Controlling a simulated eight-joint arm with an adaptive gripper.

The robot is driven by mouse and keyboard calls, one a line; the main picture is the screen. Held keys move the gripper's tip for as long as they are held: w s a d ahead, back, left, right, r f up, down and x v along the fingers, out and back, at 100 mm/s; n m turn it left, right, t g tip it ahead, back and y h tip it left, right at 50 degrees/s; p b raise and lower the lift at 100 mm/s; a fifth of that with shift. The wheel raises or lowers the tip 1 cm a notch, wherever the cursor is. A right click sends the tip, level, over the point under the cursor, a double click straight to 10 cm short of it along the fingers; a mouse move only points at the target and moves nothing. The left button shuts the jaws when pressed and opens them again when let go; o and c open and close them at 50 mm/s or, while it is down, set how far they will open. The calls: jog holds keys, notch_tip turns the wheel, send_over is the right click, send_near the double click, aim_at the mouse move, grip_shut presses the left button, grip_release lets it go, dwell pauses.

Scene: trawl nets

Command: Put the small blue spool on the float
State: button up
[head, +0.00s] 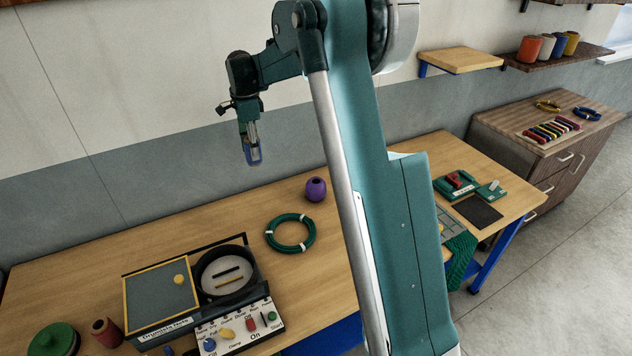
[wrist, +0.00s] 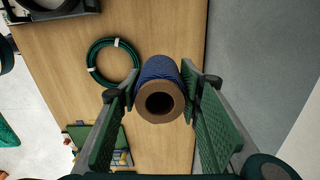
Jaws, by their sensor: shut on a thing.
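My gripper (head: 250,140) is raised well above the workbench, near the wall. It is shut on a blue spool (head: 254,157). In the wrist view the spool (wrist: 161,72) sits between the two green finger pads (wrist: 160,104), its brown hollow core end facing the camera. A purple round float (head: 316,189) with a dark hole in its top stands on the bench, lower and to the right of my gripper in the head view. The spool is apart from it. I cannot make out the float in the wrist view.
A green ring of rope (head: 290,233) lies in front of the float. A machine with a control panel (head: 240,329), a brown spool (head: 107,332) and a green lidded pot (head: 54,341) are at the front left. The bench (head: 195,226) behind the machine is clear.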

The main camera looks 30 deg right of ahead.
jog(key=m, duration=0.1)
send_over(316, 180)
notch_tip(316, 180, down, 5)
jog(key=shift+s+f, duration=0.1)
notch_tip(316, 180, down, 6)
jog(key=shift+p, duration=0.4)
jog(key=shift+a+f, duration=0.1)
jog(key=shift+f, duration=0.05)
dwell(0.4)
jog(key=shift+f, duration=1.8)
jog(key=shift+f, duration=0.15)
